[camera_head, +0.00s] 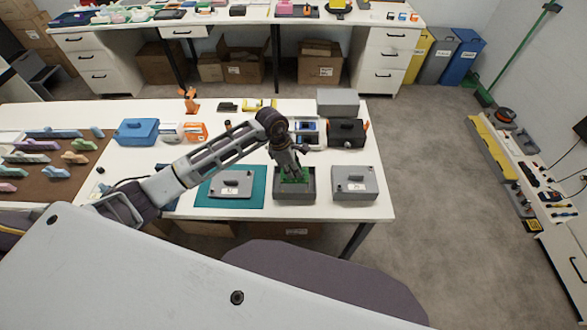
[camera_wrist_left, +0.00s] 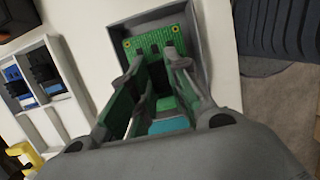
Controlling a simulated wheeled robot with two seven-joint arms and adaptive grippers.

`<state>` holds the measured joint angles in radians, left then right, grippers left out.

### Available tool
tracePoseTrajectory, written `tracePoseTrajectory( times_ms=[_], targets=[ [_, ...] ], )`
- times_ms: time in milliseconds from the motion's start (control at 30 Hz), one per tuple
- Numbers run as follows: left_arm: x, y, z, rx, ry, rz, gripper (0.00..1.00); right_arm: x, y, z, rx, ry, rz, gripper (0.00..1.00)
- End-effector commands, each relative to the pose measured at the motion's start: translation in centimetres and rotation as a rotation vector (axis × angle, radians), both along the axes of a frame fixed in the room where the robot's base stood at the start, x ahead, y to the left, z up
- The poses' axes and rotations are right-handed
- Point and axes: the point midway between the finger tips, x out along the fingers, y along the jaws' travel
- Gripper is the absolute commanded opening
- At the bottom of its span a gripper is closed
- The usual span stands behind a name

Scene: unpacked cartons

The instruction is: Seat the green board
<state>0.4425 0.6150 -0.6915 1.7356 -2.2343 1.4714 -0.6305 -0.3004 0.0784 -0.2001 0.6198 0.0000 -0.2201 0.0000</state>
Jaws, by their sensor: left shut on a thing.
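The green board (camera_head: 294,174) is in or just above an open grey box (camera_head: 294,197) near the front right of the table. It also shows in the left wrist view (camera_wrist_left: 150,43), inside the grey walls of the box (camera_wrist_left: 212,40). My left gripper (camera_head: 288,168) reaches down over the box and is shut on the board; its fingers (camera_wrist_left: 158,75) cover part of it. I cannot tell whether the board rests on the box floor. My right gripper is not in view.
A grey lidded box (camera_head: 231,184) on a teal mat (camera_head: 206,199) stands left of the open box, and another grey lidded box (camera_head: 355,184) stands right. Behind are a black case (camera_head: 346,133) and a blue case (camera_head: 137,132).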

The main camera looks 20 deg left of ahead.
Motion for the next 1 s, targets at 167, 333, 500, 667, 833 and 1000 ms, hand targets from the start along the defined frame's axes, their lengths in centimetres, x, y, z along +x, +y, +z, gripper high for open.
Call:
tracePoseTrajectory(
  times_ms=[167,333,500,667,833,1000],
  targets=[
    [0.0,0.0,-0.4,0.000,0.000,0.000,0.00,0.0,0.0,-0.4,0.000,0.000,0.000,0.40],
    [0.0,0.0,-0.7,0.001,0.000,0.000,0.00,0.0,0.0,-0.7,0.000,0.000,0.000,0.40],
    [0.0,0.0,-1.1,0.001,0.000,0.000,0.00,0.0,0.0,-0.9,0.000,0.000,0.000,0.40],
    [0.0,0.0,-1.3,0.001,0.000,0.000,0.00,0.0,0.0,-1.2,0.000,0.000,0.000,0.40],
    [0.0,0.0,-1.7,0.001,0.000,0.000,0.00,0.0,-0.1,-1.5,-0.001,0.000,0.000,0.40],
    [0.0,0.0,-2.0,0.000,0.000,0.001,0.00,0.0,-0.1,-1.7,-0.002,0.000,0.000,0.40]
  ],
)
